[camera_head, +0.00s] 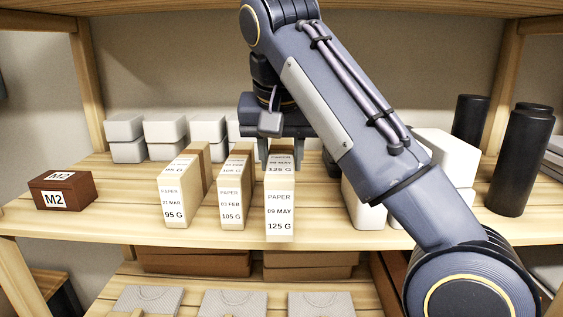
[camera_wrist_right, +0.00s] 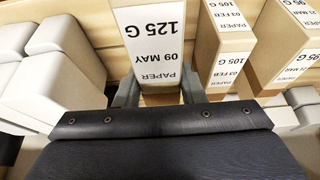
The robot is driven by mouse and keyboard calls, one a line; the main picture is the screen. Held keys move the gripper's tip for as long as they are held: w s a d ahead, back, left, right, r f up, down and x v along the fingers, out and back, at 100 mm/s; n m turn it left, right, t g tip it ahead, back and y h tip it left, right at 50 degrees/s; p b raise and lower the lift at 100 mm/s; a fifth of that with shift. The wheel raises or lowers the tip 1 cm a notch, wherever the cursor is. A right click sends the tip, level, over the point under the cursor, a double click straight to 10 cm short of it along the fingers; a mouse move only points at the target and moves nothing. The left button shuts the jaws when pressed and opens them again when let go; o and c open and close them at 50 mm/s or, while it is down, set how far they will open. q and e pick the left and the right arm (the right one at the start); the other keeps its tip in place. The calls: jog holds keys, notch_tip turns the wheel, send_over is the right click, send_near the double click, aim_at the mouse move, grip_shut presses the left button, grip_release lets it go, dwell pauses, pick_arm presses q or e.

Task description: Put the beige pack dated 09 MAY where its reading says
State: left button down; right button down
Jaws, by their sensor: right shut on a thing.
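The beige pack reading PAPER, 09 MAY, 125 G (camera_head: 280,217) stands upright near the front edge of the middle shelf. It also shows upside down in the right wrist view (camera_wrist_right: 150,40). My right gripper (camera_head: 281,158) comes from behind and above, with one finger on each side of the pack's upper part. It is shut on the pack, and its fingers also show in the right wrist view (camera_wrist_right: 160,92). I cannot tell whether the pack's base touches the shelf. My left gripper is not in view.
Left of it stand similar packs reading 03 FEB, 105 G (camera_head: 231,207) and 21 MAR, 95 G (camera_head: 172,205). A brown M2 box (camera_head: 84,183) is at far left. White boxes (camera_head: 165,138) line the back; black cylinders (camera_head: 520,160) stand right. The shelf (camera_head: 115,215) is bare between M2 and the packs.

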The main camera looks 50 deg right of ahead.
aim_at(283, 142)
jog(key=w+d, duration=0.1)
jog(key=d, duration=0.1)
jog(key=w+d, duration=0.2)
jog(key=shift+w+d, duration=0.25)
jog(key=shift+d, duration=0.05)
jog(key=shift+f, duration=1.7)
jog(key=shift+f, duration=0.1)
jog(key=shift+f, duration=0.15)
jog(key=c, duration=0.9)
grip_release()
